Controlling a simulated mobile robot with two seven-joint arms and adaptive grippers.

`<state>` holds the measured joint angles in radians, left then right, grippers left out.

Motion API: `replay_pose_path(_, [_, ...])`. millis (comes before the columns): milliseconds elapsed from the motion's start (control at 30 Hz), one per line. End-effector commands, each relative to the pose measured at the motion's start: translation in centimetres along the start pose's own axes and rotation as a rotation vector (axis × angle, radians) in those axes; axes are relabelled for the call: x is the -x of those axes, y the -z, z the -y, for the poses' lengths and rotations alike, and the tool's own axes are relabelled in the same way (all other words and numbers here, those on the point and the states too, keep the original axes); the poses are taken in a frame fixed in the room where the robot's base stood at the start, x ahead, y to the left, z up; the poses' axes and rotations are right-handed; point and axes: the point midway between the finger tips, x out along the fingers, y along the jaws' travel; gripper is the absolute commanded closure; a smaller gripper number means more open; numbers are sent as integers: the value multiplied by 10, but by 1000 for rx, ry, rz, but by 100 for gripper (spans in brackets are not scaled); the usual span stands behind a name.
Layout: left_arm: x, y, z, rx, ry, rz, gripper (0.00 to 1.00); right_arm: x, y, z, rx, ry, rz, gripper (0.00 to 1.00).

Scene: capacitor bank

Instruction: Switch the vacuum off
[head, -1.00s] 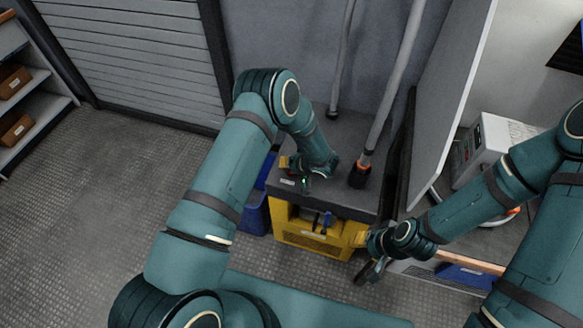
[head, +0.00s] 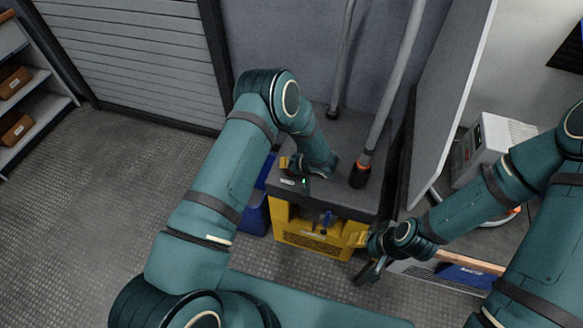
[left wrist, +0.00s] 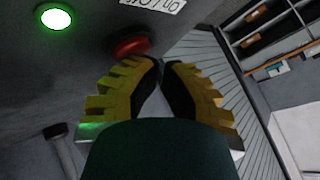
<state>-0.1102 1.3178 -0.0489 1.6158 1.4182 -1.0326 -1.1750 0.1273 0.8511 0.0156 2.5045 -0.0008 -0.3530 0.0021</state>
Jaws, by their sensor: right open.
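The vacuum is a yellow unit (head: 300,228) with a dark grey top (head: 345,205), low in the middle of the head view. A lit green lamp (head: 304,182) is on its top, also large in the left wrist view (left wrist: 55,18). A red button (left wrist: 131,47) sits on the grey panel beside a partly cropped white label (left wrist: 155,5). My left gripper (left wrist: 160,63) has its yellow fingertips together, close to the button; I cannot tell if they touch. In the head view it is mostly hidden by my arm. My right gripper (head: 366,256) is open and empty, right of the vacuum.
Two grey hoses (head: 396,75) rise from the vacuum's top. A blue bin (head: 255,212) stands left of it, and a pale upright panel (head: 440,95) and light box (head: 488,147) are right. The floor at left is clear.

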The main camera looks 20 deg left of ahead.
Motion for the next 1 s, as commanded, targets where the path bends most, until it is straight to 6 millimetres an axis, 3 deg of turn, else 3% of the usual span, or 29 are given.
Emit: replay_pose_path(1000, [2, 1, 2, -1, 0, 1, 100, 6, 1, 2, 0, 0, 0, 53])
